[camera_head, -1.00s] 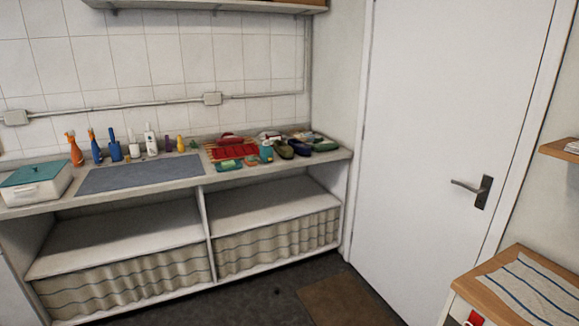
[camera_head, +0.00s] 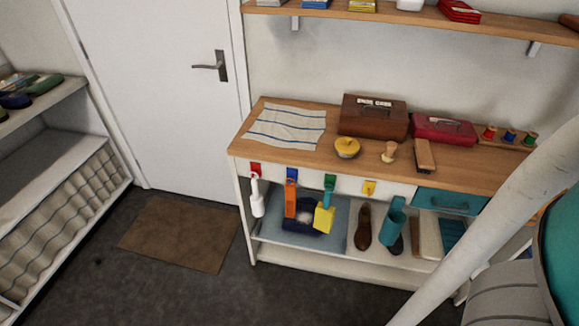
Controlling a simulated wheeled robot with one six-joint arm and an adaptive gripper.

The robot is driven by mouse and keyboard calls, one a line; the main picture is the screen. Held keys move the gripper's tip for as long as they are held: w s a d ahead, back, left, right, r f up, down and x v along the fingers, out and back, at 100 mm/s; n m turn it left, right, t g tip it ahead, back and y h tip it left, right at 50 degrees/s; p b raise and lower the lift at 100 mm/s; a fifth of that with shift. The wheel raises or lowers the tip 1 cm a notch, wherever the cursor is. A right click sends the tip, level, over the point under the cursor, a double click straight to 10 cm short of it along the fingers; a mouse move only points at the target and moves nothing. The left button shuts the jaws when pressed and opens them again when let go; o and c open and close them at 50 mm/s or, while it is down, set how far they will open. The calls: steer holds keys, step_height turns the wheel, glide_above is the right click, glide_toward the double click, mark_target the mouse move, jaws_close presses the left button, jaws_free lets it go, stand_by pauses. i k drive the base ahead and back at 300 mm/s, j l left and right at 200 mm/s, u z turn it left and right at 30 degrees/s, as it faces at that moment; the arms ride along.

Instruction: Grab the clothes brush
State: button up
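On the worktop (camera_head: 222,153) side, a door stands left of the wooden bench (camera_head: 270,160). The bench also holds a striped cloth (camera_head: 287,126), yellow tin (camera_head: 347,147), brown box (camera_head: 373,118), red box (camera_head: 443,129) and thread spools (camera_head: 510,136).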

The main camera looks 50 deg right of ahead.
mark_target(425, 159)
steer(key=z, duration=1.85)
